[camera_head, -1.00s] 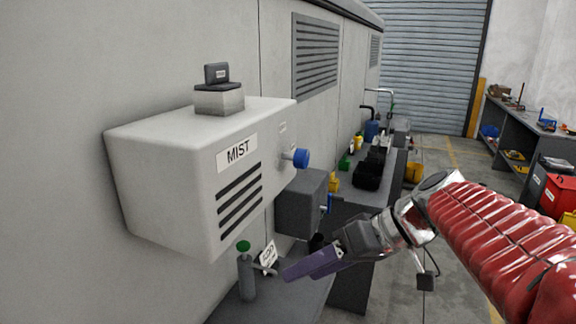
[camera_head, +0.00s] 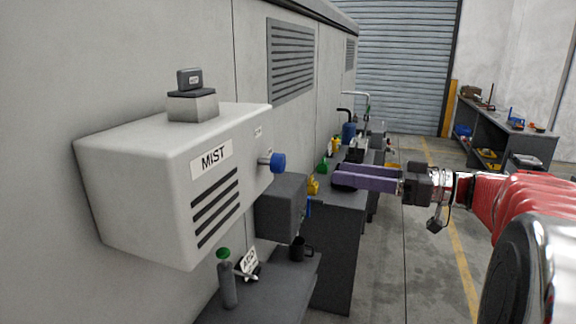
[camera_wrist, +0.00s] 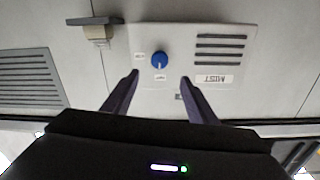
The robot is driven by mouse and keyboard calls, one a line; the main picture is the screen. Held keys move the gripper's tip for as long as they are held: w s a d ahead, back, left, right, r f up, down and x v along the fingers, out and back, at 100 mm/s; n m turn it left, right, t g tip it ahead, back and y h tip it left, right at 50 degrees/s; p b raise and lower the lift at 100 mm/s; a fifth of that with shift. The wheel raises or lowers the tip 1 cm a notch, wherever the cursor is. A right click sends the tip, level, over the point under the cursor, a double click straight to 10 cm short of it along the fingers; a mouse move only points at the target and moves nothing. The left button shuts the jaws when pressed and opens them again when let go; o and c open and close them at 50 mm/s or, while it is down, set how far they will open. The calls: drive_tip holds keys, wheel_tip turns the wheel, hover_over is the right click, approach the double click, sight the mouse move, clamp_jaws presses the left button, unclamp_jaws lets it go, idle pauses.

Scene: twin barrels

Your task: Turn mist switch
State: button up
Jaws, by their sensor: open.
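The mist switch is a round blue knob (camera_head: 278,162) on the front of a pale grey box (camera_head: 120,190) with a MIST label (camera_head: 211,158) and dark vent slots. The box is on the wall at the left. My gripper (camera_head: 338,178) is open and empty, to the right of the knob and apart from it, with its purple fingers pointing left. In the wrist view the knob (camera_wrist: 159,60) shows beyond and between the two fingertips of my gripper (camera_wrist: 160,76). The MIST label is upside down there. Small labels beside the knob are too small to read.
A smaller dark grey box (camera_head: 281,207) hangs below and right of the MIST box. A bench (camera_head: 270,290) below holds a green-capped bottle (camera_head: 227,280), a small sign and a black mug (camera_head: 301,249). The floor (camera_head: 400,260) at right is clear.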

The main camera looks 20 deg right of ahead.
sight(283, 165)
drive_tip(key=x, duration=1.3)
drive_tip(key=shift+w+a+f, duration=0.1)
drive_tip(key=shift+w+a, duration=0.15)
drive_tip(key=shift+a, duration=0.1)
drive_tip(key=shift+c, duration=0.3)
